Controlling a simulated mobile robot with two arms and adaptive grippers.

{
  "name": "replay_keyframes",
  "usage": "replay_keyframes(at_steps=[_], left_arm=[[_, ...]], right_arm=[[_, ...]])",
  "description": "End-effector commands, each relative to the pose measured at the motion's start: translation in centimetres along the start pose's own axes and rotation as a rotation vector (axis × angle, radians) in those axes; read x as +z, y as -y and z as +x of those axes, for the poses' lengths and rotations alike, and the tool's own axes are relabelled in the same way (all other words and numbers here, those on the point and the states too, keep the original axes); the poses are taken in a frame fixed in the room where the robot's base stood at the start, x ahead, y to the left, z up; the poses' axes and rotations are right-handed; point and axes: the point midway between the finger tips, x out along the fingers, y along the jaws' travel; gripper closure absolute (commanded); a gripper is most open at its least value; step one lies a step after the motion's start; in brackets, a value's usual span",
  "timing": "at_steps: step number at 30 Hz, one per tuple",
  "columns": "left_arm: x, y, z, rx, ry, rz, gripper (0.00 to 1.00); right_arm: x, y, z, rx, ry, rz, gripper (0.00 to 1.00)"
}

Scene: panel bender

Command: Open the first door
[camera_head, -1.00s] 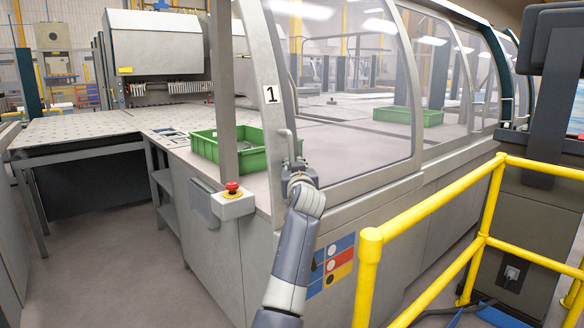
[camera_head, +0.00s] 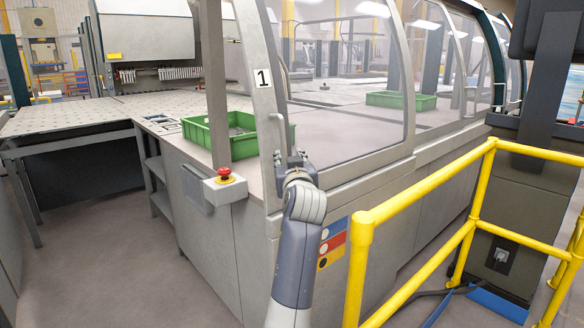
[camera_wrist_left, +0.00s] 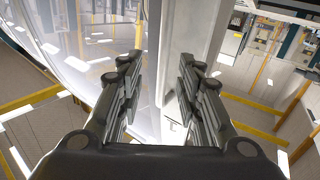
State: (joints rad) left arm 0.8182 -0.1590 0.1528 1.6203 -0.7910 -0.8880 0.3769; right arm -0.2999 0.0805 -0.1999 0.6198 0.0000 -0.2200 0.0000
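The first door is the clear curved panel (camera_head: 345,95) in a grey frame, with a label "1" (camera_head: 262,77) on its post. Its light grey bar handle (camera_head: 281,130) stands upright on the post below the label. My left gripper (camera_head: 292,160) is at the lower end of the handle, close to the post. In the left wrist view the two fingers (camera_wrist_left: 157,90) are apart, with the pale door post (camera_wrist_left: 190,40) beyond them. The door looks shut. My right gripper is in neither view.
A yellow railing (camera_head: 420,185) stands to the right of my left arm. A red emergency button (camera_head: 225,174) sits on a box left of the post. Green crates (camera_head: 205,133) stand on the machine bed. Open floor (camera_head: 110,240) lies at the left.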

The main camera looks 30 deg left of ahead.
Motion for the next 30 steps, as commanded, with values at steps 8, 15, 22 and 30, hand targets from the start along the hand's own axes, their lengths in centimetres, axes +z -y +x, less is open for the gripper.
replay_keyframes(at_steps=[8, 15, 22, 30], left_arm=[[0.1, -0.1, -3.3, 0.002, 0.0, 0.001, 0.67], [0.1, -0.1, -3.8, 0.001, 0.001, 0.001, 0.67], [0.1, -0.1, -3.8, 0.001, 0.001, 0.001, 0.67], [2.4, -1.1, -3.4, 0.026, 0.029, 0.036, 0.67]], right_arm=[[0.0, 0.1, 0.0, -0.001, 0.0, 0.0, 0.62], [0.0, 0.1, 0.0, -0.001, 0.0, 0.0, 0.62], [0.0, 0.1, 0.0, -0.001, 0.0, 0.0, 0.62], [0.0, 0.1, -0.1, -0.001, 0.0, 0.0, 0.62]])
